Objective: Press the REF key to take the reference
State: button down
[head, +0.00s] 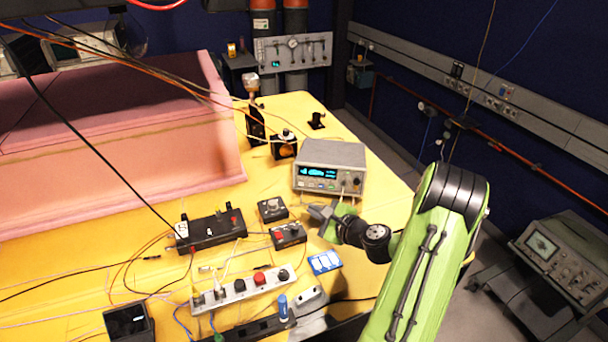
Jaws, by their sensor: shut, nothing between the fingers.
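A grey bench instrument (336,152) with a lit cyan display stands on the yellow table, right of centre in the head view. Its front panel has a row of small keys below the display and a knob and connectors at the right. The key labels are too small to read, so I cannot tell which is REF. My gripper (318,213) is shut and empty, just in front of and below the instrument's front panel. It appears apart from the panel. My green arm reaches in from the lower right.
Two small black boxes (289,235) sit left of my gripper. A grey switch strip (243,288) with a red button and a blue-white box (324,262) lie nearer. Cables cross the left side. A pink foam block (190,150) stands at left. The table's right edge is close.

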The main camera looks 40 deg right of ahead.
aim_at(321, 186)
jog(key=shift+w+d+m+h, duration=0.2)
jog(key=shift+d+m+h, duration=0.1)
jog(key=shift+d, duration=0.05)
jog(key=shift+s+d+r, duration=0.1)
jog(key=shift+d, duration=0.05)
jog(key=w+d, duration=0.1)
jog(key=d, duration=0.1)
jog(key=w+d+f+p, duration=0.1)
jog(key=w+d, duration=0.3)
jog(key=shift+w+f+p, duration=0.1)
jog(key=shift+f+p, duration=0.2)
jog(key=shift+p, duration=0.1)
dwell(1.7)
jog(key=shift+w+d+f, duration=0.1)
jog(key=shift+w+d, duration=0.2)
jog(key=shift+d, duration=0.05)
jog(key=shift+w+d, duration=0.15)
jog(key=shift+d, duration=0.05)
dwell(0.5)
dwell(0.3)
jog(key=shift+s+a, duration=0.45)
jog(key=shift+a, duration=0.05)
